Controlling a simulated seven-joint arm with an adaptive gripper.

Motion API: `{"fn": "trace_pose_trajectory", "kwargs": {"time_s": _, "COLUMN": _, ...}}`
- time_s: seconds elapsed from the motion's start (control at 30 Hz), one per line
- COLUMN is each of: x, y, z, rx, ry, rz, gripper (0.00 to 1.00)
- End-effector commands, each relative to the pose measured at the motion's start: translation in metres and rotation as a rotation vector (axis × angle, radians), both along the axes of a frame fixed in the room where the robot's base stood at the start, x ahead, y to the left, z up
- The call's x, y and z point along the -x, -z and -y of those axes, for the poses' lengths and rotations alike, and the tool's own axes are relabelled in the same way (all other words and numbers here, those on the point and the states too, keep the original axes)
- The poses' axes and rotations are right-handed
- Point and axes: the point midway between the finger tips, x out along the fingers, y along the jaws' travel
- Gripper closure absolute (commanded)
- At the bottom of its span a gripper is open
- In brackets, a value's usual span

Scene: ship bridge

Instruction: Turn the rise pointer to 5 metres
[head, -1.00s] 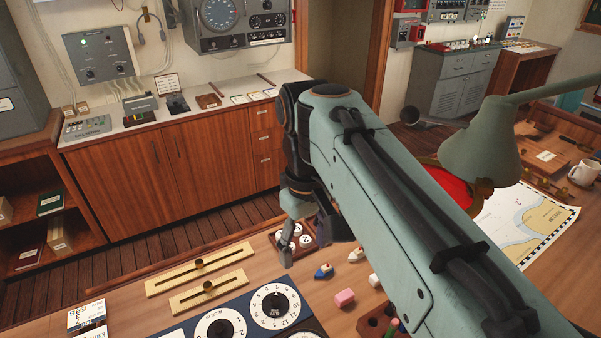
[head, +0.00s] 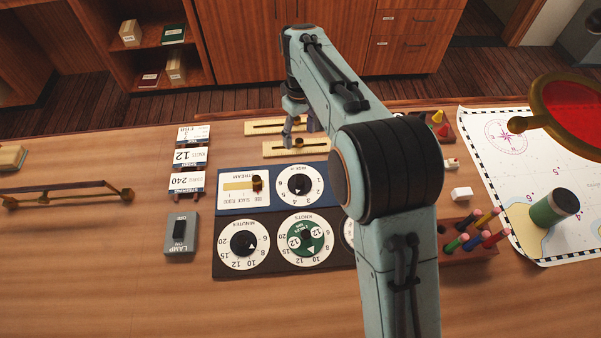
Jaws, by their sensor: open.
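The rise dial (head: 298,186) is a white disc with a black centre knob, set in the blue upper panel (head: 229,207). Its lettering is upside down from this view. The 5 lies at the dial's lower left and the 4 near the bottom. The pointer's exact reading is too small to tell. My gripper (head: 298,132) is open and empty, just beyond the dial, over the brass slide strips. It is apart from the dial. My forearm hides the panel's right part.
Below are a minutes dial (head: 243,243) and a green-centred knots dial (head: 306,242). A slack/flood lever (head: 256,185) stands left of the rise dial. Brass strips (head: 278,127) lie behind. A lamp switch (head: 181,235) is at left; a pen block (head: 455,252) and chart (head: 481,180) are at right.

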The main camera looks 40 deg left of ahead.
Motion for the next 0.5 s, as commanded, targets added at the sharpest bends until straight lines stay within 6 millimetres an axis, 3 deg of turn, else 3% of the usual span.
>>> {"fn": "trace_pose_trajectory", "kwargs": {"time_s": 0.03, "x": 0.001, "y": 0.022, "z": 0.002, "rx": 0.007, "ry": 0.0, "rz": -0.006, "gripper": 0.48}}
{"fn": "trace_pose_trajectory", "kwargs": {"time_s": 0.2, "x": 0.001, "y": 0.083, "z": 0.002, "rx": 0.006, "ry": 0.001, "rz": -0.005, "gripper": 0.48}}
{"fn": "trace_pose_trajectory", "kwargs": {"time_s": 0.5, "x": 0.0, "y": 0.131, "z": 0.001, "rx": 0.003, "ry": 0.002, "rz": -0.002, "gripper": 0.48}}
